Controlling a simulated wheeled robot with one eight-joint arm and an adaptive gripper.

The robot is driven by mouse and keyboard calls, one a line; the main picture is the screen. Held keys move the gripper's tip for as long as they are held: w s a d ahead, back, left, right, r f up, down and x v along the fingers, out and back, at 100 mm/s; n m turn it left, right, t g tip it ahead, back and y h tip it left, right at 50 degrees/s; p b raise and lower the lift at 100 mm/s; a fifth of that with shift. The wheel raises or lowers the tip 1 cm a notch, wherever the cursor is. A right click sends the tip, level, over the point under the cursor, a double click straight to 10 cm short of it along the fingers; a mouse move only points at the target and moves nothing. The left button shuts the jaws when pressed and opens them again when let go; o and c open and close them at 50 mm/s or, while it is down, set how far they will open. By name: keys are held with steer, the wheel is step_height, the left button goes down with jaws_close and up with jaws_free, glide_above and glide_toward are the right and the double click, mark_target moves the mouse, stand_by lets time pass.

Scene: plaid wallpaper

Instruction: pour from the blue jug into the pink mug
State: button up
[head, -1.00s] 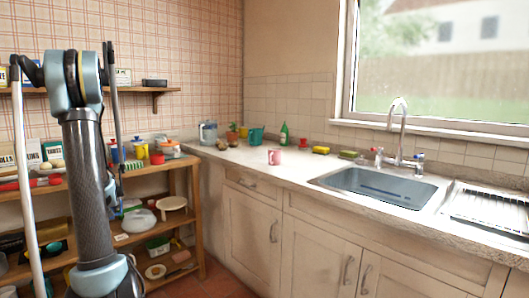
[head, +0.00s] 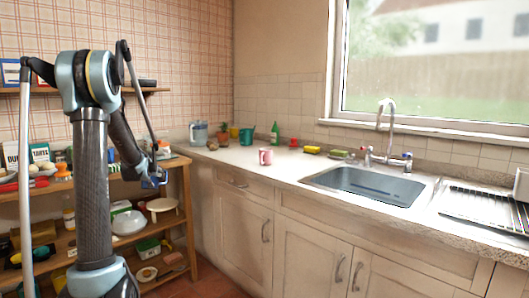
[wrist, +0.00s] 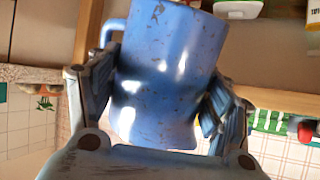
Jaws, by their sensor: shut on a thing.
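My gripper (wrist: 160,95) is shut on the blue jug (wrist: 165,60), with one finger on each side of its body. In the wrist view the jug is worn blue with dark flecks, and its handle shows at the upper left. Its inside is hidden. In the head view my gripper (head: 153,181) and the jug are small, in front of the shelf's right end. The pink mug (head: 265,156) stands upright on the counter, right of and apart from my gripper.
The counter (head: 232,167) holds a grey-blue pitcher (head: 198,133), a potted plant (head: 221,135), a teal container (head: 246,136) and a green bottle (head: 275,133) behind the mug. A sink (head: 365,185) lies to the right. The shelf unit (head: 176,165) is crowded. The counter in front of the mug is clear.

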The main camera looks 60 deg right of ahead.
steer(key=s+d+r+m+g+h, duration=0.1)
steer(key=s+d+r, duration=0.35)
steer(key=d, duration=0.35)
steer(key=s+d+r+m+h, duration=0.1)
steer(key=s+d+r+h, duration=0.15)
steer(key=s+d, duration=0.45)
steer(key=s+d+r+m+g+h, duration=0.15)
steer(key=s+d+r, duration=0.25)
steer(key=d, duration=0.5)
steer(key=s+d+r+m+g+h, duration=0.1)
steer(key=s+d+r+m, duration=0.1)
steer(key=s+d+r, duration=0.55)
steer(key=s+d+r+m+g+h, duration=0.1)
steer(key=s+d+r+g+h, duration=0.1)
steer(key=s+d, duration=0.9)
steer(key=s+d+f+h, duration=0.1)
steer(key=s+d+f, duration=0.1)
steer(key=s, duration=0.5)
steer(key=s+d+f+m+g, duration=0.1)
steer(key=s+d+f, duration=0.2)
steer(key=s, duration=0.5)
steer(key=shift+d+f+h, duration=0.3)
steer(key=shift+d+h, duration=0.1)
steer(key=shift+d, duration=0.5)
steer(key=shift+s+a+g, duration=0.1)
steer(key=shift+g, duration=0.15)
